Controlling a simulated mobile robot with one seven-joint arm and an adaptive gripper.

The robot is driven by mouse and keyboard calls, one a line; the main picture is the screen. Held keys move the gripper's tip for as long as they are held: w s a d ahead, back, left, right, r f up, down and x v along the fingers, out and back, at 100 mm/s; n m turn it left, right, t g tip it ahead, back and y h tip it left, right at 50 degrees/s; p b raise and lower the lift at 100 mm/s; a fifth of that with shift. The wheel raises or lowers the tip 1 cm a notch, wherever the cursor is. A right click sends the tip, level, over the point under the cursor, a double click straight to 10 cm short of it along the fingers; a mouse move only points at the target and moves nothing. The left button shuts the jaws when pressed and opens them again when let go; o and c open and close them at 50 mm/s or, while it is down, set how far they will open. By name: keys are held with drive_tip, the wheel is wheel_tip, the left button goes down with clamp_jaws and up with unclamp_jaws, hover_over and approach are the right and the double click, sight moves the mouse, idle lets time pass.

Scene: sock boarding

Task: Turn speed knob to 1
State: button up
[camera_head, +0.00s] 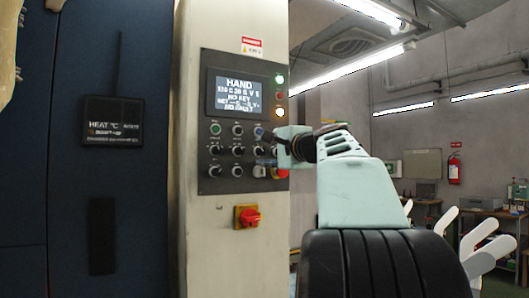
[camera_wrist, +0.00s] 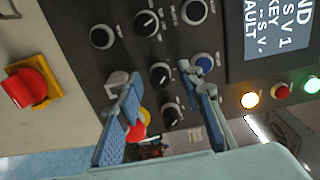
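The dark control panel (camera_head: 242,60) stands upright on the pale column, with rows of small knobs and buttons. My gripper (camera_head: 268,153) is at the panel's right side and hides some controls. In the wrist view my gripper (camera_wrist: 150,76) is open, its two blue-padded fingers apart. A black knob (camera_wrist: 159,75) with a white pointer line lies between the fingertips; contact cannot be told. Another black knob (camera_wrist: 171,115) sits below it and one (camera_wrist: 147,23) above it. The labels are too small to read, so I cannot tell which knob is speed.
A display (camera_head: 239,96) reads HAND, NO KEY and NO FAULT. A red-and-yellow switch (camera_head: 247,216) sticks out below the panel. A white lever-like knob (camera_wrist: 117,83) is near the left finger, and a blue button (camera_wrist: 204,62) is near the right finger.

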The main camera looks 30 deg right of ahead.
drive_tip(key=s, duration=0.7)
drive_tip(key=shift+s+a, duration=0.2)
drive_tip(key=shift+s, duration=0.1)
drive_tip(key=shift+w+a, duration=0.1)
idle(0.3)
